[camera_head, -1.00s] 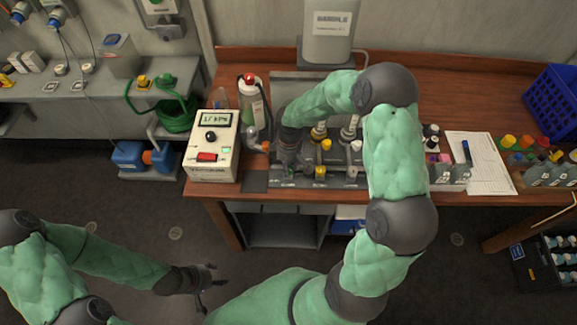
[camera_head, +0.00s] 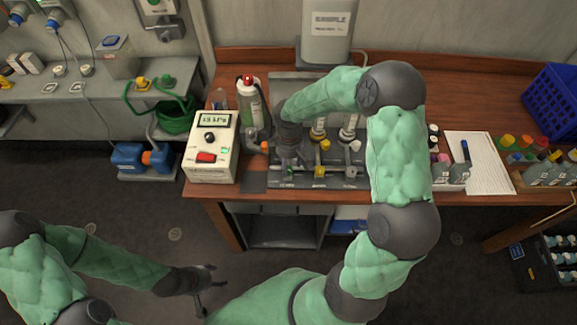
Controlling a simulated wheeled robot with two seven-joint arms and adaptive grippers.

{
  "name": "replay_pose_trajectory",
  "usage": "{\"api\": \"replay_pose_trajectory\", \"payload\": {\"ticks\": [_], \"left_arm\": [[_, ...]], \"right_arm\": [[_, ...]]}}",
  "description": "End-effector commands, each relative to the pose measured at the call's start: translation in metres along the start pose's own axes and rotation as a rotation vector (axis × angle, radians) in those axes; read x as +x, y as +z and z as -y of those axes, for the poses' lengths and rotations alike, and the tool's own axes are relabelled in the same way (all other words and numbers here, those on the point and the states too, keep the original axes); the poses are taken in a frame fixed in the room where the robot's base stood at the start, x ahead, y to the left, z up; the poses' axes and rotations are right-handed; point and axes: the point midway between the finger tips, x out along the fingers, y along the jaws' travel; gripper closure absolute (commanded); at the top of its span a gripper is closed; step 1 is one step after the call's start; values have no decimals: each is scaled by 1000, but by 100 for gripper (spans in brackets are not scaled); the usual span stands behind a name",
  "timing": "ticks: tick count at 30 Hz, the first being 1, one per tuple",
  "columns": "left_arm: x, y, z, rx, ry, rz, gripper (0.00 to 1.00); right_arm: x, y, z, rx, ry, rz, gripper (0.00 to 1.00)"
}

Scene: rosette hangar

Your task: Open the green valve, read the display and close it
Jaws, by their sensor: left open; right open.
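The green valve (camera_head: 290,171) shows as a small green spot at the left of the grey valve panel (camera_head: 345,181). My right gripper (camera_head: 290,160) is open and points down over it; its fingers partly hide the valve, and I cannot tell whether they touch it. A yellow valve (camera_head: 321,171) and a grey-white one (camera_head: 351,171) sit to the right on the same panel. The display (camera_head: 214,120) is on the cream meter box (camera_head: 211,150) left of the panel; it seems to read about 18 kPa, but the digits are small. My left gripper (camera_head: 209,290) is open and empty, low over the floor.
A canister with a red top (camera_head: 248,104) stands between the meter box and the panel. A large grey sample tank (camera_head: 327,38) stands behind. Small bottles, a paper sheet (camera_head: 478,163) and a blue crate (camera_head: 553,103) are on the right of the wooden bench (camera_head: 455,110).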

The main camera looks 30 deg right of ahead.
Motion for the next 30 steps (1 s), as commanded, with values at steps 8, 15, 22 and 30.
{"api": "replay_pose_trajectory", "payload": {"ticks": [8,15,22,30], "left_arm": [[0,0,0,0,0,0,44],[0,0,0,0,0,0,44],[0,0,0,0,0,0,44],[-1,0,0,0,0,0,44]], "right_arm": [[-57,0,-1,0,3,-3,44],[-87,0,0,0,0,0,44],[-95,1,0,0,-1,1,44],[-94,-1,2,-8,-1,1,44]]}}
